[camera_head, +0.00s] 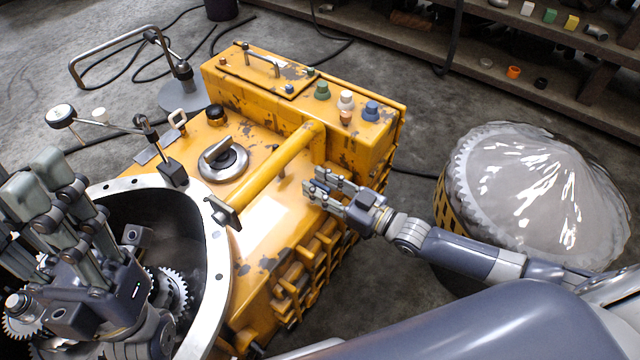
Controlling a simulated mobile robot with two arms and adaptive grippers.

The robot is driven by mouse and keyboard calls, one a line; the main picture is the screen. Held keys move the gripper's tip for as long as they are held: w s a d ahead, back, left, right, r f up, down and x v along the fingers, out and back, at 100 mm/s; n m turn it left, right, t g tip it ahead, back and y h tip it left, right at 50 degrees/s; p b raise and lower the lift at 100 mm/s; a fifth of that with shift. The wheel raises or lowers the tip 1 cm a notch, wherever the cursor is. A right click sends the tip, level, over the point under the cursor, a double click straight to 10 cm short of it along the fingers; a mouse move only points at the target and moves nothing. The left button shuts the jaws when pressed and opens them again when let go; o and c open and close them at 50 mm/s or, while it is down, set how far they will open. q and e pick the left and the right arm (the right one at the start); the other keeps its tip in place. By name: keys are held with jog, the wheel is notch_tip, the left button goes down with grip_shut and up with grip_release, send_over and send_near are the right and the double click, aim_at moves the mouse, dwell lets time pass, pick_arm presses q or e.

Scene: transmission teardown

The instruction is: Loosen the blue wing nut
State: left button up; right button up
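The blue wing nut (371,110) sits upright on the right end of the yellow box on top of the yellow transmission housing (270,190). Green (322,90), white (345,99) and copper-coloured (346,117) nuts or caps stand beside it. My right gripper (314,181) is nearer the camera than the blue nut and left of it, by the yellow pipe, with its fingers apart and nothing visible between them. My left gripper (80,195) is over the open round bell of the housing at the lower left, with its fingers spread. It hides part of the bell.
The yellow pipe (275,175) and a round metal dial (222,160) rise from the housing. Gears (172,290) lie inside the bell. A drum under plastic wrap (535,190) stands at the right. A shelf (440,60) with small parts is at the back.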

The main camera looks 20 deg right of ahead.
jog(key=v, duration=1.2)
dwell(0.5)
